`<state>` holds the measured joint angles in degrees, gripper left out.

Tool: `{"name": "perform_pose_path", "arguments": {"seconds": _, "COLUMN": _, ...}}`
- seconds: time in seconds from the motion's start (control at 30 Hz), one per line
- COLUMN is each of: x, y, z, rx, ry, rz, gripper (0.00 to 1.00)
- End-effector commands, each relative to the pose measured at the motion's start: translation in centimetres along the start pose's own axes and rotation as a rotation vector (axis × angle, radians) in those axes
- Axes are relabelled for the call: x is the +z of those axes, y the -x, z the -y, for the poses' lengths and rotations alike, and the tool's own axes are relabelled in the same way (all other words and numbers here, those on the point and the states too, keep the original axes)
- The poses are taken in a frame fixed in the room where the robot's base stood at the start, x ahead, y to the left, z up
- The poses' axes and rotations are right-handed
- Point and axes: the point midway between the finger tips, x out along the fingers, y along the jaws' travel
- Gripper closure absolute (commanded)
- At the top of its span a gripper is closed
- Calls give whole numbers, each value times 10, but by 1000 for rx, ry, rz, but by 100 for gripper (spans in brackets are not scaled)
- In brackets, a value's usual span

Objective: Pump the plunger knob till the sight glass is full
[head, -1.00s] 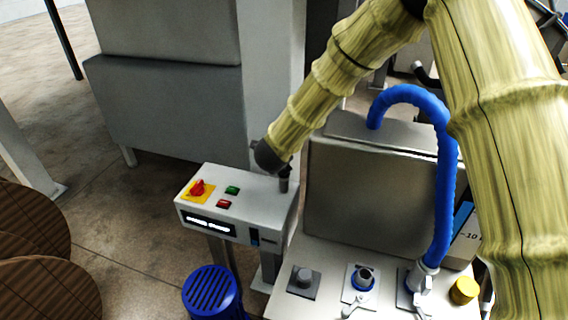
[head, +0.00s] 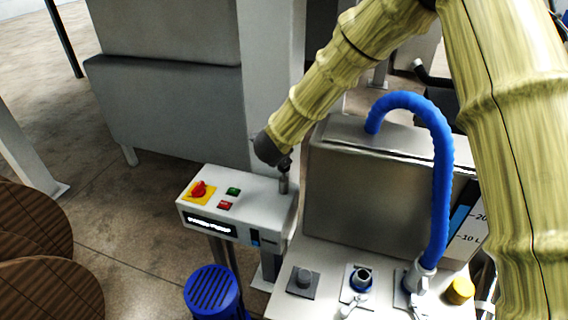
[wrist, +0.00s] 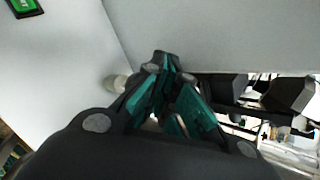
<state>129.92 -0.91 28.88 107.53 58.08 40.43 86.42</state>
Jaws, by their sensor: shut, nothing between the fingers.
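A short grey post, which looks like the plunger knob (head: 284,186), stands at the box's right end. My gripper (head: 285,168) is just above it, fingers shut and pointing down. In the wrist view my shut gripper (wrist: 166,62) hangs over the white box top. A pale round knob (wrist: 115,83) shows beside the fingers, partly hidden. I cannot tell whether they touch.
The box has a red switch (head: 199,189), a green button (head: 233,191), a red button (head: 225,205) and a lit display (head: 210,226). A grey tank (head: 350,200) with a blue hose (head: 442,190) stands close on the right. A grey column (head: 270,80) rises behind.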

Motion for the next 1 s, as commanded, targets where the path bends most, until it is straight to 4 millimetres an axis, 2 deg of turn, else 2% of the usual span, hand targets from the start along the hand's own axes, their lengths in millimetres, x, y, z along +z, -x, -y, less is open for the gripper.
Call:
{"name": "perform_pose_path", "arguments": {"seconds": 0.6, "x": 6, "y": 8, "z": 6, "rx": 0, "ry": 0, "rz": 0, "gripper": 100}}
{"name": "perform_pose_path", "arguments": {"seconds": 1.0, "x": 21, "y": 28, "z": 21, "rx": 0, "ry": 0, "rz": 1, "gripper": 100}}
